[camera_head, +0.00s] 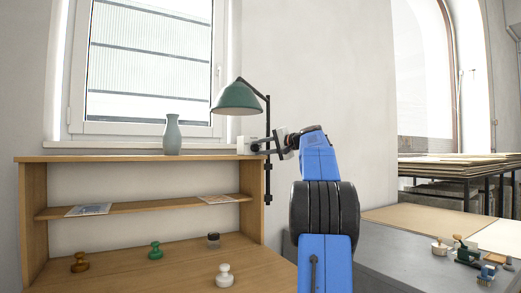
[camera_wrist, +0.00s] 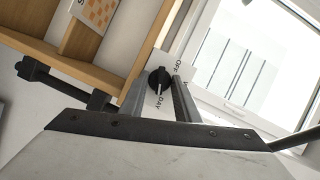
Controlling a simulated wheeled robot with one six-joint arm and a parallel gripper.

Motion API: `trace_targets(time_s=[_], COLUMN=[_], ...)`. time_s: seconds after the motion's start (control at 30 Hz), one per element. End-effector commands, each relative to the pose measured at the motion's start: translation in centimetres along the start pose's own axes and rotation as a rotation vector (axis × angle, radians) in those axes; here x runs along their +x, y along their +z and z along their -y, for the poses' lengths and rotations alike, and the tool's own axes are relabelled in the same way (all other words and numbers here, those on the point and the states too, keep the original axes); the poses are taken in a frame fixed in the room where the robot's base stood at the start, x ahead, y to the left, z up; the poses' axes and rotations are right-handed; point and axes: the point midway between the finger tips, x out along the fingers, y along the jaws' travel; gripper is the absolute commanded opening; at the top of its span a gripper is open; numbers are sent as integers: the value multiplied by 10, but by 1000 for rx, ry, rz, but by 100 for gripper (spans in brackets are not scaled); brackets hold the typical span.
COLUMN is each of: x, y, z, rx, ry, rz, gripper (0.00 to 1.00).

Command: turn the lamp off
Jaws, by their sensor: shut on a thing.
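The lamp (camera_head: 237,97) has a green shade on a dark post at the right end of the wooden shelf unit. A pale switch box (camera_head: 243,146) sits below the shade. In the wrist view its plate has a round black knob (camera_wrist: 158,77), with OFF printed to the right and DAY below. The knob's pale mark appears to point towards DAY. My gripper (camera_head: 268,146) reaches the box from the right. In the wrist view my gripper (camera_wrist: 163,88) has its fingers on either side of the knob, shut on it. Whether the lamp is lit is hard to tell.
The shelf unit (camera_head: 30,210) holds a grey-blue vase (camera_head: 172,136) on top, and printed sheets on its middle shelf. Below stand several knobbed stamps, including a white one (camera_head: 224,277) and a green one (camera_head: 155,250). A grey table (camera_head: 390,250) with tools is at right.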

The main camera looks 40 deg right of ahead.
Motion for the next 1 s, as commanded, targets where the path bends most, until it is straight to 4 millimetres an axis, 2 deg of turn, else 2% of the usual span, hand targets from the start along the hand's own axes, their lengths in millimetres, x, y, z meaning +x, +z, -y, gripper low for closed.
trace_targets(time_s=[0.4,0.97,1.0], x=[1,1,1], y=[1,1,1], z=[0,-1,-1], rx=[-182,-211,-211], ry=[78,91,91], rz=[5,5,5], gripper=[7,7,31])
